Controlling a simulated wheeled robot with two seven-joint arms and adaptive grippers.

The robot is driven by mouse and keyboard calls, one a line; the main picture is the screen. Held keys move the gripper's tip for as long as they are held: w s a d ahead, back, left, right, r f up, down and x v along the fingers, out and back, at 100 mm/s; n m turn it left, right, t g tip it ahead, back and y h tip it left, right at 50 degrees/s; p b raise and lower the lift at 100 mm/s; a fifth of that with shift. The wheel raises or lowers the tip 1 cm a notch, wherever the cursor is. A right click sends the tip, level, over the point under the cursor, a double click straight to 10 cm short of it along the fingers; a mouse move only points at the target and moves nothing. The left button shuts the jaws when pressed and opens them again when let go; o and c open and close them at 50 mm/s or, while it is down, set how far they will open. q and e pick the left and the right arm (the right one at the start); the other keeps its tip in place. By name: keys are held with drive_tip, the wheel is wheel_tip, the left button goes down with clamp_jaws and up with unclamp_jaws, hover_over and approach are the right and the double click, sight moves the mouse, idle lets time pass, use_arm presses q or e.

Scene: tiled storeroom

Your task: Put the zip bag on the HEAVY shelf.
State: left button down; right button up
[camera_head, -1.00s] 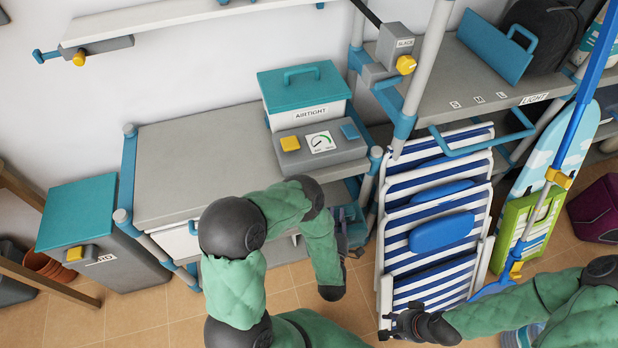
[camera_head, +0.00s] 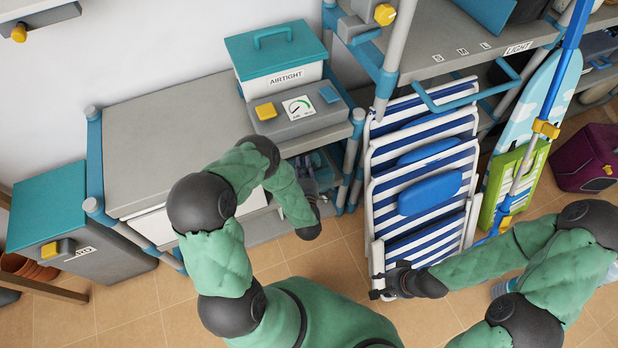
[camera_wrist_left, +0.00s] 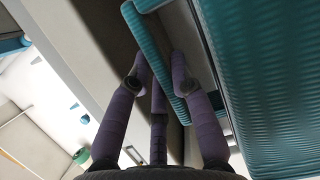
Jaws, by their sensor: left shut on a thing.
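I cannot pick out the zip bag for certain in either view. My left gripper (camera_head: 308,180) is partly hidden behind my forearm, beside the lower part of the grey shelf unit. In the left wrist view its purple fingers (camera_wrist_left: 160,75) are shut around a teal bar-like handle (camera_wrist_left: 147,5) beside a ribbed teal surface (camera_wrist_left: 265,80). What the handle belongs to is unclear. My right gripper (camera_head: 385,282) is by the lower left of the folded striped lounger; its jaws are too small to read. No HEAVY label is readable; a shelf marked LIGHT (camera_head: 500,57) is at upper right.
An AIRTIGHT box (camera_head: 275,70) and a grey gauge device (camera_head: 300,112) stand on the grey shelf unit (camera_head: 165,135). A lidded bin (camera_head: 70,215) is at left. The striped lounger (camera_head: 425,150), a blue pole and a purple case (camera_head: 585,160) are at right. Tiled floor is open in front.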

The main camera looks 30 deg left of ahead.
use_arm(q)
drive_tip(key=w+a+b, duration=0.2)
drive_tip(key=w+a, duration=0.4)
wheel_tip(320, 180, down, 6)
drive_tip(key=b, duration=0.4)
drive_tip(key=shift+a+f, duration=0.25)
drive_tip(key=shift+a, duration=0.15)
idle(0.3)
drive_tip(key=c, duration=1.5)
unclamp_jaws()
drive_tip(key=shift+s+f, duration=0.15)
drive_tip(key=shift+f, duration=0.2)
drive_tip(key=o, duration=0.4)
drive_tip(key=shift+d, duration=0.1)
drive_tip(key=shift+r, duration=0.15)
